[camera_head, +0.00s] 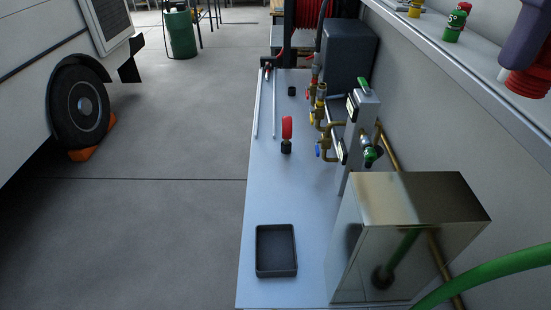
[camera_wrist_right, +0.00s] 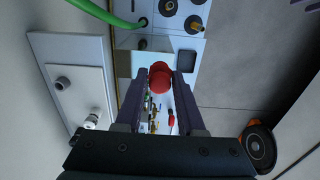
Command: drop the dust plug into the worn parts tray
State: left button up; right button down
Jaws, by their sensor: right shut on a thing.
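The red dust plug (camera_wrist_right: 160,77) is between the two dark purplish fingers of my right gripper (camera_wrist_right: 159,80) in the right wrist view. In the head view, my right gripper (camera_head: 522,68) is at the upper right edge, with the red ribbed plug (camera_head: 529,83) showing below its finger. It is high above the bench, up and right of the tray in the picture. The worn parts tray (camera_head: 276,274) is a black, shallow, empty-looking tray near the front of the bench. It also shows in the right wrist view (camera_wrist_right: 187,60). My left gripper is in neither view.
A shiny metal box (camera_head: 410,200) stands right of the tray. Brass valves (camera_head: 320,105) and a grey upright block (camera_head: 357,125) stand farther back. A red-topped part (camera_head: 286,128) stands mid-bench; white tubes (camera_head: 266,105) lie behind. A green hose (camera_head: 490,272) crosses the lower right.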

aim_at(282, 253)
jog(key=i+j+z, duration=0.45)
jog(key=j, duration=0.2)
jog(key=j+z, duration=0.2)
jog(key=i+j+z, duration=0.25)
jog(key=j, duration=0.25)
jog(key=j+z, duration=0.2)
jog(key=j, duration=0.2)
jog(key=j+z, duration=0.25)
jog(key=j, duration=0.15)
jog(key=i+j, duration=0.05)
